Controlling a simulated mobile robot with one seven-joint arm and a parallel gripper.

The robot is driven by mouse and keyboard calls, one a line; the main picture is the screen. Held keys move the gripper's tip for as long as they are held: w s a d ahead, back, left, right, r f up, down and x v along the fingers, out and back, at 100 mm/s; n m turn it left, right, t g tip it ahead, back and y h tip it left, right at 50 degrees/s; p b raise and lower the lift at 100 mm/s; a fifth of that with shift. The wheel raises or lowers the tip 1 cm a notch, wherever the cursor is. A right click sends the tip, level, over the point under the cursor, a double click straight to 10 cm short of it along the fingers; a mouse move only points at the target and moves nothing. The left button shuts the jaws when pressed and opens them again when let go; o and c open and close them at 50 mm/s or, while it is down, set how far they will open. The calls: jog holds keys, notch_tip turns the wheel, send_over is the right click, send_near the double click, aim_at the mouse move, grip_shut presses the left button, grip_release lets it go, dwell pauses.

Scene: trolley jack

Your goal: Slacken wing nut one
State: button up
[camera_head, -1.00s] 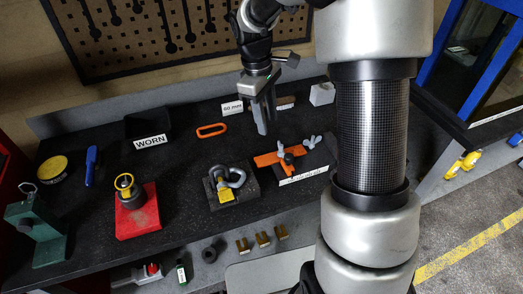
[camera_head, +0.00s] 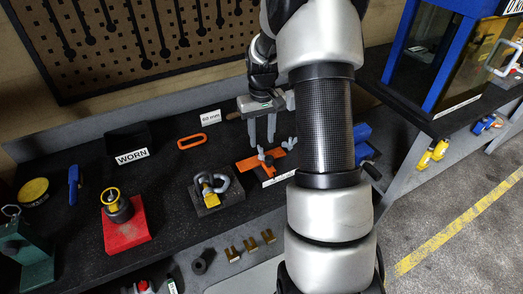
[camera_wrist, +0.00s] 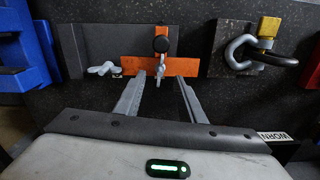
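An orange cross-shaped bar (camera_head: 247,166) lies on a dark plate on the bench. It also shows in the wrist view (camera_wrist: 190,67). One grey wing nut (camera_head: 290,143) sits at the plate's far right; it shows at the left in the wrist view (camera_wrist: 102,69). Which is number one I cannot tell. My gripper (camera_wrist: 160,77) is open and empty, fingers pointing down. The middle wing nut appears between its fingertips in the wrist view; contact cannot be told.
A shackle block (camera_head: 209,203) stands left of the bar, then a red block (camera_head: 124,235). An orange ring handle (camera_head: 192,142) and a black bin labelled WORN (camera_head: 127,140) lie behind. A blue device (camera_head: 363,143) stands close on the right, behind my arm.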

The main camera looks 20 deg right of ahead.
aim_at(261, 154)
notch_tip(261, 154, down, 6)
jog(key=shift+f, duration=0.25)
jog(key=shift+c, duration=0.2)
